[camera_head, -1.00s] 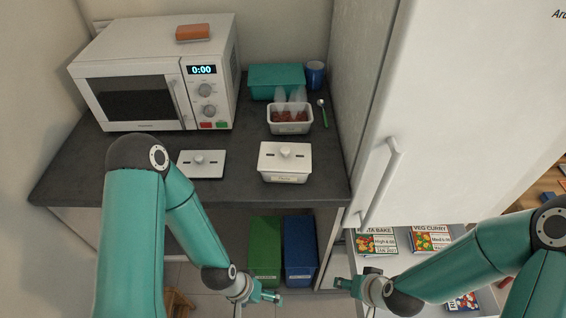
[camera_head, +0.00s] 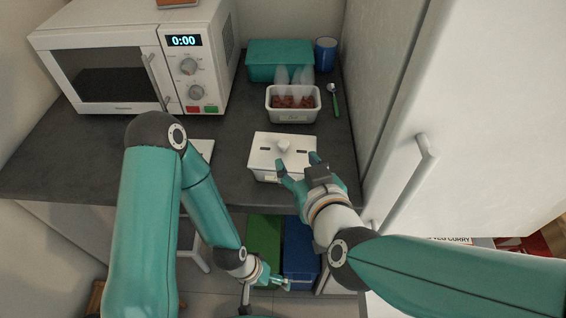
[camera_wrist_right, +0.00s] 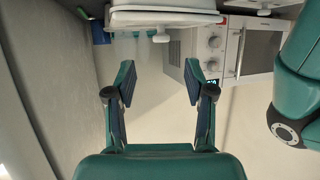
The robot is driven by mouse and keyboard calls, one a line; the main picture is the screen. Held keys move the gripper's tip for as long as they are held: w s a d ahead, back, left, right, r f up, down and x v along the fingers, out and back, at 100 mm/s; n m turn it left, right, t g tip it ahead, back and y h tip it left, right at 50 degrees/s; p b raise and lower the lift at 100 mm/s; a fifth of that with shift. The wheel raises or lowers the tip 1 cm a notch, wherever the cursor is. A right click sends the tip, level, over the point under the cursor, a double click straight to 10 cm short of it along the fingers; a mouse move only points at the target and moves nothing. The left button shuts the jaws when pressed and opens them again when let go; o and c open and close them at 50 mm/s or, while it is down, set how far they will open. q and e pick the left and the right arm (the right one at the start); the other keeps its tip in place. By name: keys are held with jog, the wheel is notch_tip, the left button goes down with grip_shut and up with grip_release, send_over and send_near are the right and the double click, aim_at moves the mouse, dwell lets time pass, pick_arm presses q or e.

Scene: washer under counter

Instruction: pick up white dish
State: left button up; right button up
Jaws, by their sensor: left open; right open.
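A white dish with a white knobbed lid (camera_head: 270,147) stands on the dark counter. My right gripper (camera_head: 297,172) is open at its front right corner and hides part of it. In the right wrist view the lidded dish (camera_wrist_right: 165,17) is at the top edge, beyond the open, empty fingers of the right gripper (camera_wrist_right: 160,82). A second white dish (camera_head: 293,115), open, with red contents and clear upright pieces, stands behind it. My left gripper (camera_head: 275,280) is open and low, in front of the counter.
A microwave (camera_head: 115,75) stands at the left. A teal box (camera_head: 270,62), a blue mug (camera_head: 326,53) and a green-handled spoon (camera_head: 335,100) are at the back right. A flat white lid (camera_head: 206,148) is partly behind my left arm. A tall white door with a handle (camera_head: 408,185) bounds the right.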

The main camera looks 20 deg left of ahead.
aim_at(284, 145)
jog(key=p+x, duration=0.1)
jog(key=x, duration=0.9)
jog(key=shift+a, duration=0.15)
grip_shut()
jog(key=shift+r, duration=0.1)
